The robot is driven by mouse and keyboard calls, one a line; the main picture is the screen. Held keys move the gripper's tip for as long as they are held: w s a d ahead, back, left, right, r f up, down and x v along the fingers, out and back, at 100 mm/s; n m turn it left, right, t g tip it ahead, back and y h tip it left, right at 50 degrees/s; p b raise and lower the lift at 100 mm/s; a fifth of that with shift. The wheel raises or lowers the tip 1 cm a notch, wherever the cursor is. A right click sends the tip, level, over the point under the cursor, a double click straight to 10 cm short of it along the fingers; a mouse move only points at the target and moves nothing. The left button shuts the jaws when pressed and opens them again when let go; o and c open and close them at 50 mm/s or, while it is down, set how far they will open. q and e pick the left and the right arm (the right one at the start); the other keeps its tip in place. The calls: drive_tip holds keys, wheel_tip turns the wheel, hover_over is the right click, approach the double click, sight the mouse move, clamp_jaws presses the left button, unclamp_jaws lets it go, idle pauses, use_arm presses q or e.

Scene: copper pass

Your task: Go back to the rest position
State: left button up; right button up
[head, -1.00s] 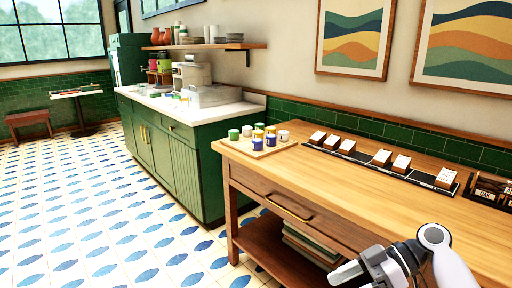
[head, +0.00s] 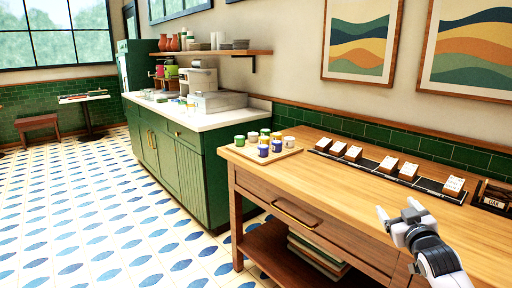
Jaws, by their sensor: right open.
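My right gripper (head: 382,219) is at the lower right of the head view, beside and over the front edge of the wooden table (head: 335,193). Its fingers are open and nothing shows between them. It appears apart from the things on the table. My left gripper is not in view.
A wooden tray (head: 236,149) with several small coloured cups stands at the table's left end. A dark strip (head: 372,166) with several card holders runs along the back. The tabletop between is bare. A green cabinet (head: 190,170) stands beyond; the tiled floor (head: 95,220) is clear.

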drive_tip(key=s+a+f+g+y, duration=0.1)
drive_tip(key=s+a+f+g, duration=0.1)
drive_tip(key=s+a+f, duration=0.5)
drive_tip(key=s+a+f+g+y, duration=0.2)
drive_tip(key=s+a+f, duration=0.1)
drive_tip(key=s+f, duration=0.85)
drive_tip(key=s+a+f+g, duration=0.1)
drive_tip(key=s+a+f, duration=0.2)
drive_tip(key=s, duration=0.6)
drive_tip(key=s+a+f+g, duration=0.1)
drive_tip(key=s+a+f, duration=0.2)
drive_tip(key=s+f, duration=0.3)
drive_tip(key=s, duration=0.3)
drive_tip(key=shift+s+g+y, duration=0.25)
drive_tip(key=shift+g+y, duration=0.15)
